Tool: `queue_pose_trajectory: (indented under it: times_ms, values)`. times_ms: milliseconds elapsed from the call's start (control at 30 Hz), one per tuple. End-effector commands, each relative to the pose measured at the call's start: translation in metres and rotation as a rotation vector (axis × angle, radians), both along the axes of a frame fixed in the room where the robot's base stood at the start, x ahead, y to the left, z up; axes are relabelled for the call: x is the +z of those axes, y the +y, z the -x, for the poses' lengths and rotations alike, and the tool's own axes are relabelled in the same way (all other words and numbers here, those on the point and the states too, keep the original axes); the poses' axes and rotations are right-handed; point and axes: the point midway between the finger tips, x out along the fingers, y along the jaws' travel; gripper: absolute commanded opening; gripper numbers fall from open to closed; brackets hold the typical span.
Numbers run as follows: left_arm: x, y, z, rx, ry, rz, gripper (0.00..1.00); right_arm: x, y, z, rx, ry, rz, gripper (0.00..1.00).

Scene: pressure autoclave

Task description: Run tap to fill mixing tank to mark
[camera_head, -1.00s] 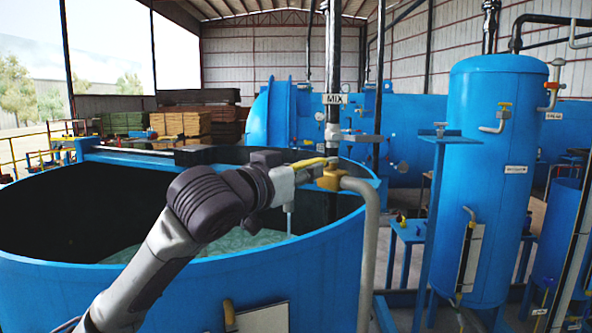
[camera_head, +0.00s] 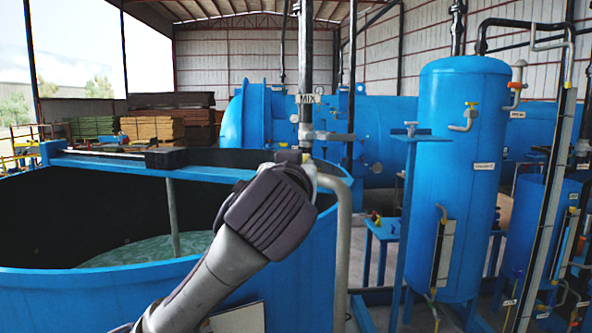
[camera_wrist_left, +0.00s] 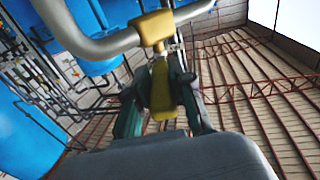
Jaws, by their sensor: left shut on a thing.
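The large open blue mixing tank (camera_head: 110,278) fills the left of the head view, with greenish water (camera_head: 150,248) well below its rim. The grey tap pipe (camera_head: 342,240) rises outside the tank's right rim. The wrist view shows the yellow tap valve (camera_wrist_left: 152,28) on this pipe and its yellow handle (camera_wrist_left: 160,98). My left gripper (camera_wrist_left: 161,84) is shut on the handle, a dark finger on each side. In the head view my wrist hides the valve, the spout and any stream. No fill mark is readable. My right gripper is not in view.
A thin upright shaft (camera_head: 173,218) stands in the tank below the cross beam (camera_head: 100,160). A dark pole with a MIX sign (camera_head: 308,99) rises behind the rim. A tall blue vessel (camera_head: 460,200) stands at right. Stacked timber (camera_head: 168,125) lies behind.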

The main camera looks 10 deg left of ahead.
Motion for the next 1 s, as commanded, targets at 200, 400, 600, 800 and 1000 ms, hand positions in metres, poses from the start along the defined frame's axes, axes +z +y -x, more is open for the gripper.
queue_pose_trajectory:
  times_ms: [200,400,600,800,1000]
  values:
    - [-0.001,-0.001,0.0,-0.002,0.004,-0.002,0.0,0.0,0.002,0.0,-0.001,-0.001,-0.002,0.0]
    - [-0.001,0.0,0.0,-0.002,0.003,-0.001,0.48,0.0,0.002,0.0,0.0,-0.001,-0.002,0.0]
    - [-0.001,0.0,0.0,-0.001,0.002,-0.001,0.48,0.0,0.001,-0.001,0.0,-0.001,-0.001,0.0]
    - [0.0,-0.001,0.013,-0.005,0.0,-0.001,0.48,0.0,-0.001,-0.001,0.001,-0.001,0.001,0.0]
    - [0.0,-0.001,0.054,-0.006,-0.002,0.001,0.48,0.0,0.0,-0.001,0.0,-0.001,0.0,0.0]
